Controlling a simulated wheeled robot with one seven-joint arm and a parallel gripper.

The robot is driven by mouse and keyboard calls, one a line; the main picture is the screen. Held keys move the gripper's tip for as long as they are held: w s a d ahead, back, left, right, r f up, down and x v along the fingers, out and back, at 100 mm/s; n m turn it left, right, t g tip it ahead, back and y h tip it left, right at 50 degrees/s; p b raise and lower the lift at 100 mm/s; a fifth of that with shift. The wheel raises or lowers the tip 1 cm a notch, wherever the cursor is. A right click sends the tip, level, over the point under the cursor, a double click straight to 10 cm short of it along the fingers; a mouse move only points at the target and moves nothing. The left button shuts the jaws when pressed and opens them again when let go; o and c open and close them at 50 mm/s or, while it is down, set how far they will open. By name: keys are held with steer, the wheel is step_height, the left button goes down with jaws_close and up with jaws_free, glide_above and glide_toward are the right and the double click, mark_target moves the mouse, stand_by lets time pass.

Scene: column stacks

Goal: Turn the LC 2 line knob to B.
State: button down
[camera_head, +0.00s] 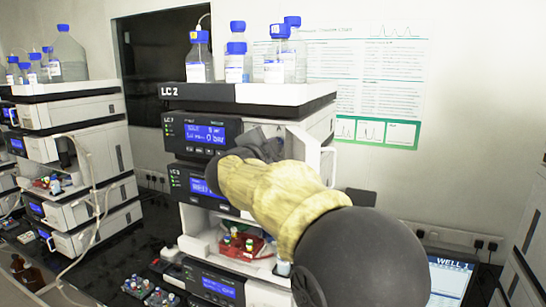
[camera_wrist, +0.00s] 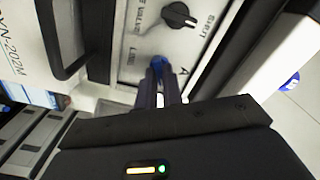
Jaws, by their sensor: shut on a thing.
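The LC 2 stack (camera_head: 236,94) stands in the middle of the head view, with its name on the top front edge. My arm covers the right part of its front there, and the knobs are hidden. In the wrist view, the pale valve panel (camera_wrist: 125,25) fills the top. A small blue knob (camera_wrist: 158,62) sits on its lower part, with what looks like "LINE" printed to its left and "A" to its right. My gripper (camera_wrist: 161,77) is shut on this blue knob. Its pointing direction is hidden by the fingers.
A black knob (camera_wrist: 179,15) sits above the blue one on the panel. A dark handle (camera_wrist: 62,40) stands out at the left. Blue-capped bottles (camera_head: 237,62) stand on top of the stack. A red tray (camera_head: 245,247) with vials sits lower in it.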

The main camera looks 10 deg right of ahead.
steer(key=m+b, duration=0.3)
steer(key=m, duration=0.1)
steer(key=shift+f, duration=0.2)
steer(key=shift+m+b, duration=0.7)
steer(key=shift+m, duration=0.4)
steer(key=shift+r, duration=0.1)
steer(key=c, duration=1.5)
jaws_free()
steer(key=shift+c, duration=0.2)
steer(key=b+v, duration=0.5)
steer(key=v, duration=1.2)
steer(key=shift+s+a, duration=0.15)
steer(key=shift+s, duration=0.05)
steer(key=shift+w, duration=0.1)
